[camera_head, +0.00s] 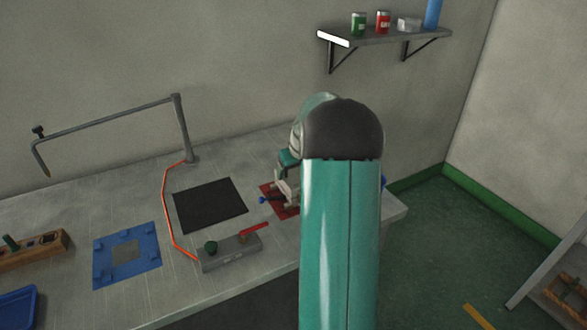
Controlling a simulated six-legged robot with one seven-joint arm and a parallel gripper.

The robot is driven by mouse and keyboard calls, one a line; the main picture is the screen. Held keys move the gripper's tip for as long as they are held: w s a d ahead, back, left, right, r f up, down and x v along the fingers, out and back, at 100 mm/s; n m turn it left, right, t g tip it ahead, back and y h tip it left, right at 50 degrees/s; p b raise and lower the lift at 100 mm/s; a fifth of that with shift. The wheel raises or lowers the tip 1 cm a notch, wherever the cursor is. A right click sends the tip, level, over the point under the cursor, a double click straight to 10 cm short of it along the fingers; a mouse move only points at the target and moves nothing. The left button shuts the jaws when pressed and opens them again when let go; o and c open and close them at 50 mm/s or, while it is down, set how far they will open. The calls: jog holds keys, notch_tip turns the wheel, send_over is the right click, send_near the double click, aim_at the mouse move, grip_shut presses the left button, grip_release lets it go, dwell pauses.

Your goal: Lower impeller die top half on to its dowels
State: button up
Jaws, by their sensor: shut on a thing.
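My gripper (285,188) is at the back right of the bench, low over a red plate (269,190). My own teal arm hides most of it. It is shut on a small pale grey piece, which looks like the impeller die top half (291,201). The piece is partly hidden, with a blue knob (264,200) beside it on the left. I cannot see the dowels or tell whether the piece touches what lies below it.
The bench (215,270) carries a black mat (210,204), a grey control box (231,254) with a red lever, a blue fixture plate (105,270), a wooden block (45,252) and a blue tray (18,308). A jointed post (185,130) stands behind. A shelf (385,37) hangs above right.

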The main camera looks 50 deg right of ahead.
jog(key=shift+f, duration=0.15)
jog(key=o, duration=1.6)
jog(key=shift+c, duration=0.2)
jog(key=shift+o, duration=0.4)
jog(key=shift+f, duration=0.15)
jog(key=shift+s, duration=0.1)
jog(key=v, duration=1.4)
